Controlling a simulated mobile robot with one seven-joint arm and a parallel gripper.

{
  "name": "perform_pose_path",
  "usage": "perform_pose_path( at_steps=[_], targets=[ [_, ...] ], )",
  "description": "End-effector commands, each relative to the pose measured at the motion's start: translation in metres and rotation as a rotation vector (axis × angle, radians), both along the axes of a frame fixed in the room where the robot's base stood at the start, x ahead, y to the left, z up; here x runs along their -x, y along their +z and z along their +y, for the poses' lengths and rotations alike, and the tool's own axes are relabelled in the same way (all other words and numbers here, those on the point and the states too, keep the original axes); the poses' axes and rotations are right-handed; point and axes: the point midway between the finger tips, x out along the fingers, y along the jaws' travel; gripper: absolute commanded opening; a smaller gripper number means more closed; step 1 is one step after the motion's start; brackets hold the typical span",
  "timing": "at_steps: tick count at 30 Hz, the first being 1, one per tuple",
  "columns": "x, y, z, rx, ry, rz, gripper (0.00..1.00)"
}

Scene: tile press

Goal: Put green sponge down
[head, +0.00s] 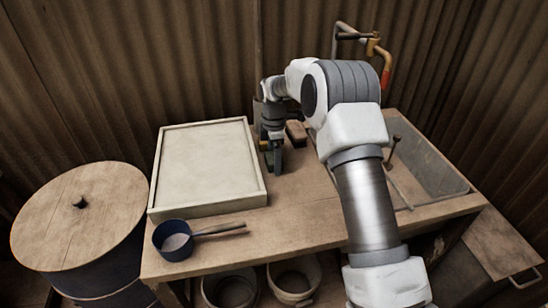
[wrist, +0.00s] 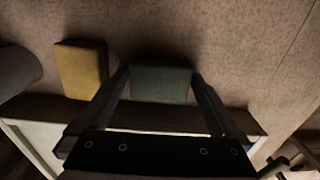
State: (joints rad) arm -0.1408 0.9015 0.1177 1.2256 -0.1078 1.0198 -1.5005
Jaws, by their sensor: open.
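The dark green sponge (wrist: 160,84) lies on the wooden tabletop in the wrist view, between the two fingers of my gripper (wrist: 161,76). The fingers are open, one on each side of the sponge, close to its sides. In the head view my gripper (head: 274,158) points down at the tabletop just right of the framed pale board. I cannot make out the green sponge clearly there, as the gripper covers it. A yellow sponge (wrist: 80,69) lies to the left of the green one in the wrist view, a little apart from it.
The framed pale board (head: 207,165) stands close left of my gripper. A grey rounded thing (wrist: 17,70) is left of the yellow sponge. A brown block (head: 296,132) lies behind right. A blue pan (head: 172,240) is at front left; a sink (head: 428,165) is at right.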

Motion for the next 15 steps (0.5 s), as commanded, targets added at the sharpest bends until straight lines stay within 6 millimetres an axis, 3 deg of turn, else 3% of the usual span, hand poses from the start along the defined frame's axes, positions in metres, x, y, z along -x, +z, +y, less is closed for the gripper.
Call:
perform_pose_path(
  at_steps=[5, 15],
  targets=[
    [-0.001, 0.015, 0.0, -0.001, 0.0, -0.003, 1.0],
    [-0.001, 0.087, 0.0, -0.001, 0.0, -0.003, 1.0]
  ],
)
